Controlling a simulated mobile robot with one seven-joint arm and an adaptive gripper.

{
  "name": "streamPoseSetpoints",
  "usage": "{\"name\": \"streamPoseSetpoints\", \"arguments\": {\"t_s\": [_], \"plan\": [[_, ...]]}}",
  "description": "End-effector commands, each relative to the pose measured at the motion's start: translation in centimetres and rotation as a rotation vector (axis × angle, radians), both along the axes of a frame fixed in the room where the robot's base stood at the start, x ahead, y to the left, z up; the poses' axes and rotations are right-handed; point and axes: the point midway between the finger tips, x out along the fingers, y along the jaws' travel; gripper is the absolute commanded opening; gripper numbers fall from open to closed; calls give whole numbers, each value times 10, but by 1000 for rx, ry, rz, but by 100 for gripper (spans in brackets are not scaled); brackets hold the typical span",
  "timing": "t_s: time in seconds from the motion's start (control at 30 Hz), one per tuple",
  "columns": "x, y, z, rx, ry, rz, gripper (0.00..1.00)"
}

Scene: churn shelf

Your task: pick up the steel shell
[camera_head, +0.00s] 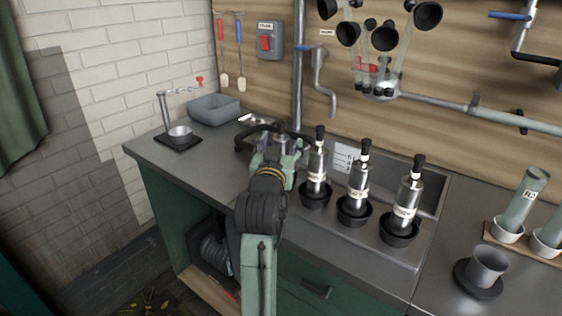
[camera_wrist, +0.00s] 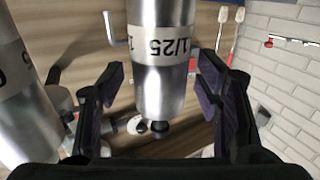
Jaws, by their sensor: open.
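In the wrist view a steel shell (camera_wrist: 160,75), a shiny cylinder with a pale "1/25" label band and a small black knob at its end, stands between the fingers of my gripper (camera_wrist: 160,105). The gripper is open, with a gap on each side of the shell. A second steel shell (camera_wrist: 22,115) shows at the left edge. In the head view my gripper (camera_head: 275,140) is over the counter, left of three upright steel shells (camera_head: 317,165) with black tops in black cups. My arm hides much of what lies between the fingers there.
The other two shells (camera_head: 358,185) (camera_head: 408,195) stand in a row to the right on the grey counter (camera_head: 160,155). A grey bin (camera_head: 214,108) and a small pan stand (camera_head: 178,135) are at the left. A grey cup (camera_head: 487,268) is at the right.

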Motion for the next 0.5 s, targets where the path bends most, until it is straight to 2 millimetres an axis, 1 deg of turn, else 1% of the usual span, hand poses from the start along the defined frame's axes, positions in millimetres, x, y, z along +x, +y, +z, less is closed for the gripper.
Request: {"name": "streamPoseSetpoints", "arguments": {"t_s": [0.17,0.5], "plan": [[0,0,0,0,0,0,59],[0,0,-1,0,0,0,37]]}}
